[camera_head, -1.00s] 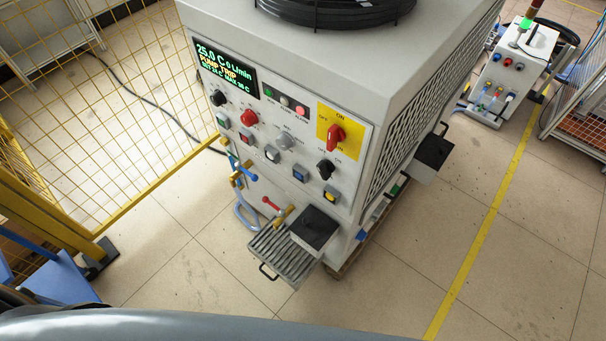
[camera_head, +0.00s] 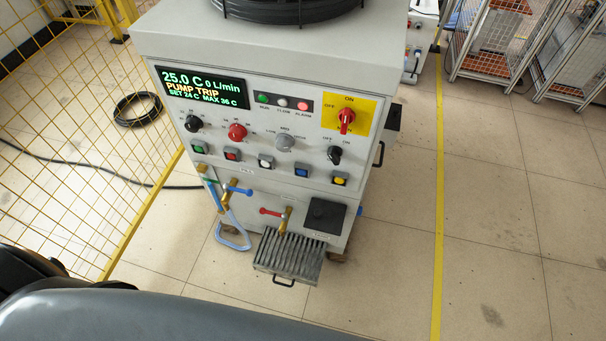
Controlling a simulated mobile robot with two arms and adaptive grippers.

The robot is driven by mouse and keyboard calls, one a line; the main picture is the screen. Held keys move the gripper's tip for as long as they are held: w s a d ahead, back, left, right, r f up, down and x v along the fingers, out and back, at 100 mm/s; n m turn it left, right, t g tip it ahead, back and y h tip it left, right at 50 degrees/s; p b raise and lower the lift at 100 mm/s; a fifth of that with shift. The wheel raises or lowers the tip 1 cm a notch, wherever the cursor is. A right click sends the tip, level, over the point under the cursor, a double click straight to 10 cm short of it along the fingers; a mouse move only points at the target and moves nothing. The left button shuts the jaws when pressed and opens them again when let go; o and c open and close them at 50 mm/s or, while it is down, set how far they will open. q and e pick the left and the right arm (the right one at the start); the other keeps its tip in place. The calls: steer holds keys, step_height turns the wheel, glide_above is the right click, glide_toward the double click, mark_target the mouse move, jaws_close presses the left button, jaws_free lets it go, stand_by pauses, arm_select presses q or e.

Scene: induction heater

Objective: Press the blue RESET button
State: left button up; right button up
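The blue button (camera_head: 302,172) sits in the lower row of buttons on the front panel of a grey cabinet (camera_head: 290,215). It is between the white button (camera_head: 265,161) and the yellow button (camera_head: 340,179). Its label is too small to read. The display (camera_head: 201,87) reads 25.0 C, 0 L/min, PUMP TRIP, SET 24 C, MAX 36 C. The red pilot lamp (camera_head: 301,106) looks lit. Neither of my grippers is in view, and nothing touches the blue button.
A yellow mesh fence (camera_head: 75,150) stands close on the left. A slatted tray (camera_head: 288,258) and a black box (camera_head: 325,215) stick out low on the cabinet front. Blue and red valve levers stand beside them.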

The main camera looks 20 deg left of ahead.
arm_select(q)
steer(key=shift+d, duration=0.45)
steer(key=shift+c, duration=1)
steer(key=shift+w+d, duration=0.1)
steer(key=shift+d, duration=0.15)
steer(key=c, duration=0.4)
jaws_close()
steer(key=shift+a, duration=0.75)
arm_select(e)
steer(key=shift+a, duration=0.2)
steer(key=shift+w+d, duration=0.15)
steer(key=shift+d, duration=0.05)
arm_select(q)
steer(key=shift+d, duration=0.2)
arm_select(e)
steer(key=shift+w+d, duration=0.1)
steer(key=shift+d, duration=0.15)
